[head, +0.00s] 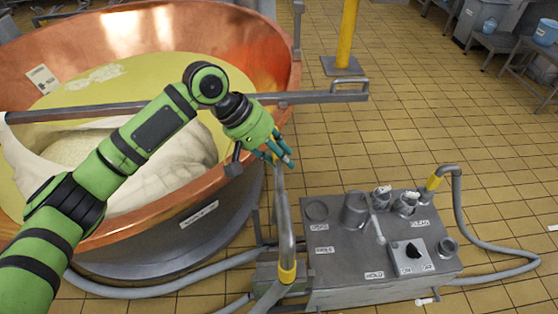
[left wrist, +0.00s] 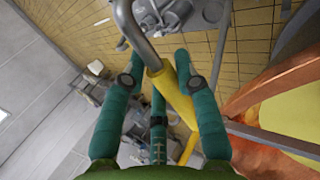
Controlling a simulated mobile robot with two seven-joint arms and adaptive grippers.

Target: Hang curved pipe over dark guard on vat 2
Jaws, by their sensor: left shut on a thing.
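My left gripper (head: 282,158) has its teal fingers closed around the upper end of the grey curved pipe (head: 283,205), just right of the copper vat's rim. The pipe runs down to a yellow collar (head: 287,272) beside the control box. In the left wrist view the grey pipe (left wrist: 140,35) comes down between the fingers of the gripper (left wrist: 158,82). The copper vat (head: 255,45) holds yellow liquid and a pale cloth. A small dark piece (head: 234,162) sits at its rim, left of the gripper; I cannot tell whether it is the guard. My right gripper is out of view.
A grey metal bar (head: 315,97) crosses the vat and juts past its rim behind my gripper. A control box (head: 345,240) with knobs stands below right, with a grey hose (head: 462,225) on its right. A yellow post (head: 347,35) stands behind. Tiled floor (head: 410,120) is free.

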